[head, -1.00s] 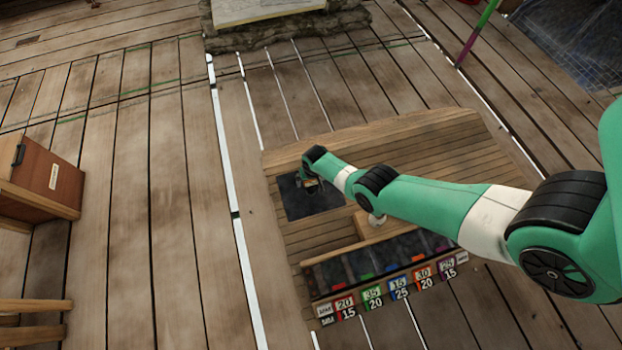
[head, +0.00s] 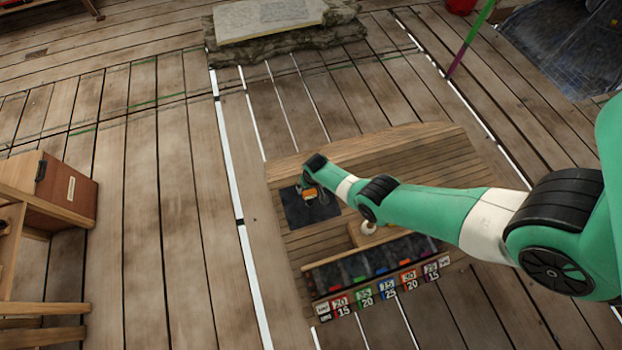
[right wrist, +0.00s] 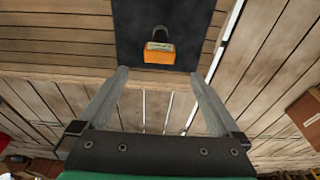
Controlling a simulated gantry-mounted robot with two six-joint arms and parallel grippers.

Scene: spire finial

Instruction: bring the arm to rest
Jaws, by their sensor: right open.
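My right gripper (right wrist: 158,74) is open and empty. Its two grey fingers are spread wide in the right wrist view. Beyond the fingertips, apart from them, an orange block with a grey loop (right wrist: 159,54) lies on a dark mat (right wrist: 127,25). In the head view my right arm reaches in from the right, and its gripper (head: 305,188) is over the dark mat (head: 297,214), partly hidden by the wrist. The orange block (head: 310,194) shows just below the wrist. My left gripper is not in view.
The mat lies on a wooden bench (head: 405,150). A small white knob (head: 368,227) stands near its middle. A row of coloured number labels (head: 386,287) runs along its front. A wooden cabinet (head: 68,190) stands left. A stone slab (head: 265,17) lies behind. Open plank floor lies between.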

